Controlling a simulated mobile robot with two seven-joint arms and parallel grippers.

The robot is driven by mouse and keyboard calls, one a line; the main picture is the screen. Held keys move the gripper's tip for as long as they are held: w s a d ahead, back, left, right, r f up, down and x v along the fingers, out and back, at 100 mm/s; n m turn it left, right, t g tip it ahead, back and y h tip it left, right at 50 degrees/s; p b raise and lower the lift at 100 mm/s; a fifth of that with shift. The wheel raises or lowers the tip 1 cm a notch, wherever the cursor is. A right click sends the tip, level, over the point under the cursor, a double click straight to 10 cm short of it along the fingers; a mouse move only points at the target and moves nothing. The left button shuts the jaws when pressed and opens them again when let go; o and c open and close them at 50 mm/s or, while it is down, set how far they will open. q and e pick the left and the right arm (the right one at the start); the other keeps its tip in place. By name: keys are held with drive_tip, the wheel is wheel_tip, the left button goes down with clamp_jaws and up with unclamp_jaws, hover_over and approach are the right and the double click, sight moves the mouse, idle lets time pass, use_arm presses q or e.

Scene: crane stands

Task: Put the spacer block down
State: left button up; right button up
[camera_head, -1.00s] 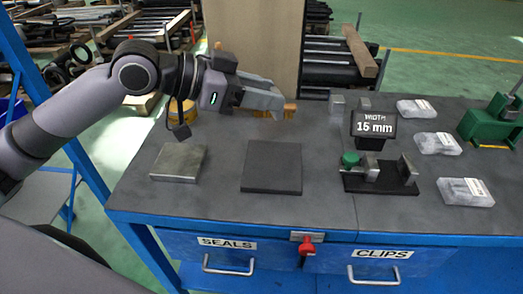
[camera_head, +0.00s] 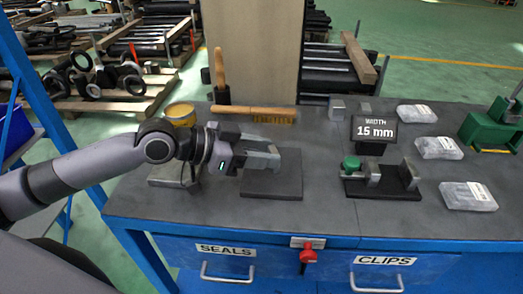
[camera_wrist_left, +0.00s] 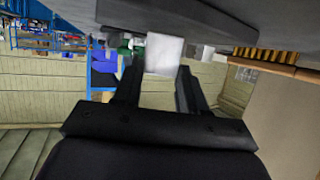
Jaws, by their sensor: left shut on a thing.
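My left gripper (camera_head: 272,155) is low over the black square pad (camera_head: 274,182) on the grey workbench. In the left wrist view, its two dark fingers are shut on a pale grey spacer block (camera_wrist_left: 164,53). The bench surface and a dark slab edge, likely the pad, lie across the top of that view. I cannot tell whether the block touches the pad. My right gripper is in neither view.
A steel plate (camera_head: 162,174) lies left, partly behind my arm. A fixture with a green knob (camera_head: 351,163), a "15 mm" display (camera_head: 374,130) and clear packs (camera_head: 468,196) stand right.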

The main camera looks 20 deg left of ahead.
use_arm(q)
drive_tip(key=shift+f, duration=0.2)
drive_tip(key=o, duration=1.1)
drive_tip(key=shift+o, duration=0.2)
drive_tip(key=shift+r, duration=0.1)
